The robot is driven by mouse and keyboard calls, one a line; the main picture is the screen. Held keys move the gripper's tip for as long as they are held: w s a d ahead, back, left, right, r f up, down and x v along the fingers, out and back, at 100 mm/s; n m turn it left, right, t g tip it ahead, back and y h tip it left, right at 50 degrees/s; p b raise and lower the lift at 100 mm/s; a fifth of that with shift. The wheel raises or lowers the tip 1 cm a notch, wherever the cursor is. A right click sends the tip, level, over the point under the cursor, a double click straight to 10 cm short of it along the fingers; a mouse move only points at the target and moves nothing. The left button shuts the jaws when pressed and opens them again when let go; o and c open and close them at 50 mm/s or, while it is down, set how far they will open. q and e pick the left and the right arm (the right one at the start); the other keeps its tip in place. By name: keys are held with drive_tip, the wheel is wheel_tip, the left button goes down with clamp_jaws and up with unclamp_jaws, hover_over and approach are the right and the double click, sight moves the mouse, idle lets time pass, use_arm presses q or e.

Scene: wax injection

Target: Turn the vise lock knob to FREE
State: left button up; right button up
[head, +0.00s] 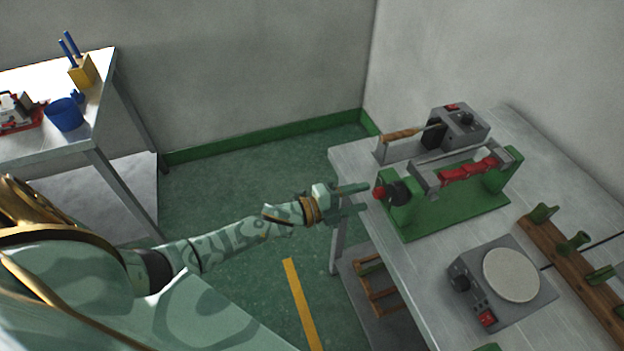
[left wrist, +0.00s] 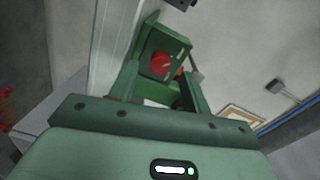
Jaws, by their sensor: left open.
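The green vise (head: 450,205) stands on the grey table, with red pieces (head: 468,170) between its grey jaws. A red knob (head: 379,192) sticks out at its left end, beside a black round part (head: 399,193). In the left wrist view the red knob (left wrist: 162,63) shows on the green end plate (left wrist: 150,45), between my fingers. My left gripper (head: 352,198) is open and empty, just left of the knob, with its fingers pointing at it; they look apart from it. No FREE marking is legible. My right gripper is not in view.
A soldering-iron-like tool (head: 402,134) rests by a grey box (head: 462,128) behind the vise. A round-plated grey device (head: 511,274) and a wooden rack (head: 570,255) are in front. A side table with a blue cup (head: 64,115) stands far left.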

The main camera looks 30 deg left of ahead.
use_arm(q)
drive_tip(key=v, duration=1.3)
drive_tip(key=shift+p, duration=0.35)
drive_tip(key=shift+s+a, duration=0.1)
drive_tip(key=shift+a, duration=0.05)
